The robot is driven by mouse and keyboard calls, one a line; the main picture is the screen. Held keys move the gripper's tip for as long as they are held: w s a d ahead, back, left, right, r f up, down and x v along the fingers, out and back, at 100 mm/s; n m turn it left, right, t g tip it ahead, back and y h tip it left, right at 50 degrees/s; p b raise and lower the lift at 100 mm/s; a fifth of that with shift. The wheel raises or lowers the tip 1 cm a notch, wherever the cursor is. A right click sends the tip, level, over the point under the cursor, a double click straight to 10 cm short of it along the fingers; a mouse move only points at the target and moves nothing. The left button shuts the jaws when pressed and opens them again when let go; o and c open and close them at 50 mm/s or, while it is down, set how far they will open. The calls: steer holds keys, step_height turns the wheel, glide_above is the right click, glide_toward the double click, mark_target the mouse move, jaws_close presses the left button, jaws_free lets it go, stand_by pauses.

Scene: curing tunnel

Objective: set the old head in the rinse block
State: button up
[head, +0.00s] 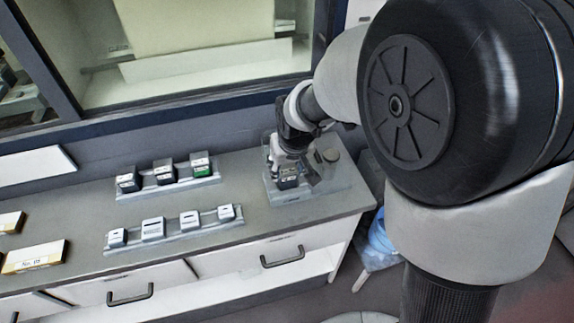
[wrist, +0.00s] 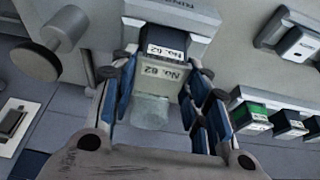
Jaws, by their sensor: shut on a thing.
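The old head (wrist: 165,45), dark with a pale label reading No. 62, is between the fingers of my gripper (wrist: 160,68) in the wrist view. My gripper is shut on it. In the head view my gripper (head: 288,162) is low over the rinse block (head: 300,199), a grey block at the right end of the counter, and the head (head: 288,182) shows below the fingers. In the wrist view the rinse block (wrist: 190,15) shows at the top, right against the head. I cannot tell whether the head is fully seated; its underside is hidden.
A back rack (head: 180,189) holds two dark heads and a green one (head: 201,165). A front rack (head: 177,233) holds several pale-topped units. Boxes (head: 35,257) lie at the counter's left. A round knob (head: 331,155) stands beside the rinse block. A window is behind.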

steer(key=shift+f, duration=0.3)
steer(key=o, duration=1.2)
steer(key=shift+o, duration=0.2)
steer(key=v, duration=1.1)
steer(key=s+d+r+m, duration=0.1)
steer(key=s+d+r, duration=0.1)
steer(key=s+d, duration=0.4)
steer(key=s+d+r+m+h, duration=0.1)
steer(key=s+d, duration=0.6)
steer(key=s, duration=0.8)
steer(key=shift+s+r+m+t, duration=0.3)
steer(key=shift+r+m+t, duration=0.15)
steer(key=shift+m, duration=0.15)
